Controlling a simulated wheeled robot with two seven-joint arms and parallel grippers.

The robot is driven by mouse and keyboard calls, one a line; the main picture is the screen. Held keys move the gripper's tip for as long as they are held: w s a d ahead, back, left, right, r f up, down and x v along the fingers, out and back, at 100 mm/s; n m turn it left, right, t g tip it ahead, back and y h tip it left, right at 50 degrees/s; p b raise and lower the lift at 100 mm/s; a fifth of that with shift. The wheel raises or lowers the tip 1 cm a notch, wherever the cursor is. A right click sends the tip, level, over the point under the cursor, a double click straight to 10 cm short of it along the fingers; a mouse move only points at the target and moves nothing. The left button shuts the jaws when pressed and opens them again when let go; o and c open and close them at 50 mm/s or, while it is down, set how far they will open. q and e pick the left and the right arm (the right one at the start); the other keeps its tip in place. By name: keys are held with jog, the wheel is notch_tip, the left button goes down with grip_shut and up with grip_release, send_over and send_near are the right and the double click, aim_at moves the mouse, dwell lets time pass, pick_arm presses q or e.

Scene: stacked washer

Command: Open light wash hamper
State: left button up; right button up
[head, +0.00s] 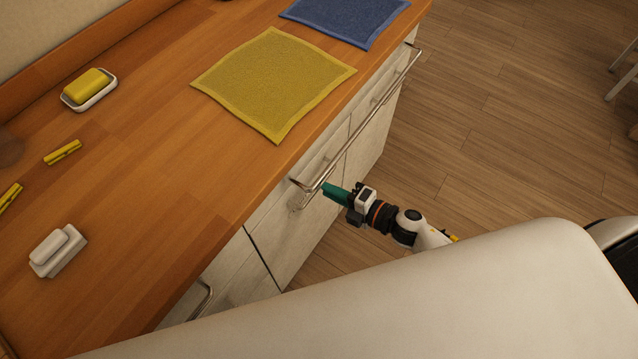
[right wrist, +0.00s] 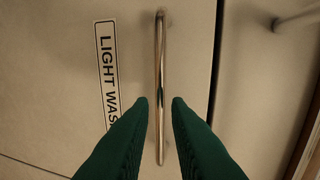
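The light wash hamper front (right wrist: 60,60) is a pale panel with a label reading "LIGHT WAS", its end hidden behind a finger. Its shiny metal bar handle (right wrist: 160,50) runs up the middle of the right wrist view. My right gripper (right wrist: 159,104) is open, its green fingers on either side of the handle with a gap on both sides. In the head view, my right gripper (head: 328,189) is at the cabinet front, beside the near end of the long metal rail (head: 365,122). The hamper handle cannot be made out there. My left gripper is not in view.
The wooden countertop (head: 150,180) holds a yellow cloth (head: 272,82), a blue cloth (head: 348,18), a soap dish (head: 90,97) and yellow clothespins (head: 62,152). Another handle (head: 204,299) is on the nearer cabinet front.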

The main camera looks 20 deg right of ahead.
jog(key=shift+x, duration=2.15)
jog(key=shift+c, duration=0.4)
grip_shut()
